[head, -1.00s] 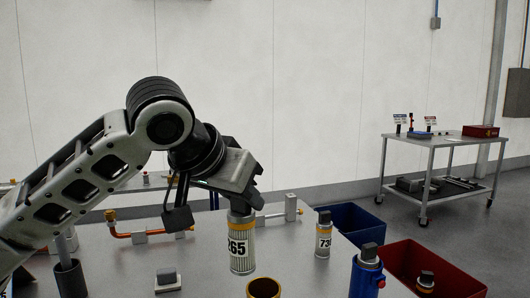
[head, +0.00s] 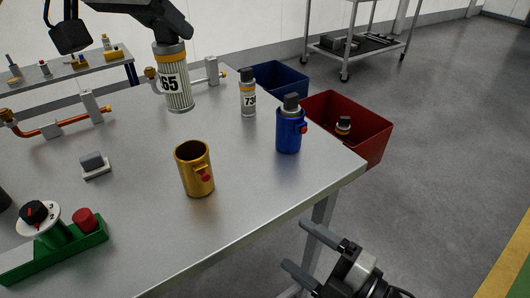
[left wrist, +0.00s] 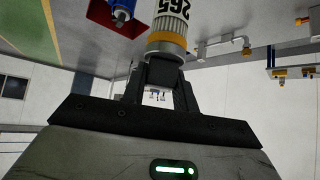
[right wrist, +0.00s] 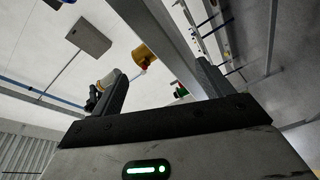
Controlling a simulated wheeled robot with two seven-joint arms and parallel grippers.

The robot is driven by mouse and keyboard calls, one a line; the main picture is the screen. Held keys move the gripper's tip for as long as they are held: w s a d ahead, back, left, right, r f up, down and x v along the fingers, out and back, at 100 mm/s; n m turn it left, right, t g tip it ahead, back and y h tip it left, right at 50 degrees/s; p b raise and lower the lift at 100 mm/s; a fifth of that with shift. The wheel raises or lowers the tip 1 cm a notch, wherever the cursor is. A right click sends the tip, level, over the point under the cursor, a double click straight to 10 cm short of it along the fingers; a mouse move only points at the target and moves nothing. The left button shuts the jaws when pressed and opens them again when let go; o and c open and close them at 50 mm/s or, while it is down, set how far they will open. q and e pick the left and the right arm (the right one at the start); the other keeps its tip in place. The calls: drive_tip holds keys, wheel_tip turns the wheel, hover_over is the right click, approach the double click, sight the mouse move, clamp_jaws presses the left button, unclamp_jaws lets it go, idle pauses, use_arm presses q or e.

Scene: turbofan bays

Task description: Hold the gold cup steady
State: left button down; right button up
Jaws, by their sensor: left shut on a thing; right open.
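The gold cup (head: 196,172) stands upright on the grey table, open end up, with a small red part on its side. It also shows tilted in the right wrist view (right wrist: 143,54). My right gripper (head: 305,250) is open and empty, beyond the table's front edge, to the lower right of the cup and apart from it. My left gripper (head: 170,38) is shut on the top of a ribbed canister marked 265 (head: 176,85), behind the cup. The left wrist view shows the canister (left wrist: 168,30) at the fingertips. Whether its base touches the table is unclear.
A blue canister (head: 289,130) and a small canister marked 73 (head: 248,98) stand right of the cup. Blue (head: 278,80) and red (head: 350,122) bins lie beyond the table's right edge. A green base with dial and red button (head: 60,250) is at left. Table around the cup is clear.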

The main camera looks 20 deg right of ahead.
drive_tip(key=s+d+r+n+t+y, duration=0.1)
drive_tip(key=d+r+n+y, duration=0.15)
drive_tip(key=r+n, duration=0.4)
drive_tip(key=s+d+r+n+y, duration=0.15)
drive_tip(key=r+n+y, duration=0.25)
drive_tip(key=n, duration=0.6)
drive_tip(key=n+g+y, duration=0.1)
drive_tip(key=n+g, duration=0.8)
drive_tip(key=n, duration=0.2)
approach(203, 170)
drive_tip(key=shift+w+d+f, duration=0.3)
drive_tip(key=shift+w+d, duration=0.4)
drive_tip(key=shift+w, duration=0.05)
drive_tip(key=shift+w+f+n+g, duration=0.2)
drive_tip(key=shift+w+f+n, duration=0.05)
drive_tip(key=shift+w+n, duration=0.25)
drive_tip(key=shift+w+f+n+g, duration=0.25)
drive_tip(key=shift+w+n, duration=0.1)
drive_tip(key=shift+w, duration=0.3)
drive_tip(key=shift+w+d+f+n+g, duration=0.2)
drive_tip(key=shift+f+n+g, duration=0.25)
drive_tip(key=shift+n, duration=0.15)
drive_tip(key=x, duration=1.1)
drive_tip(key=shift+a+f, duration=0.2)
drive_tip(key=shift+a, duration=0.15)
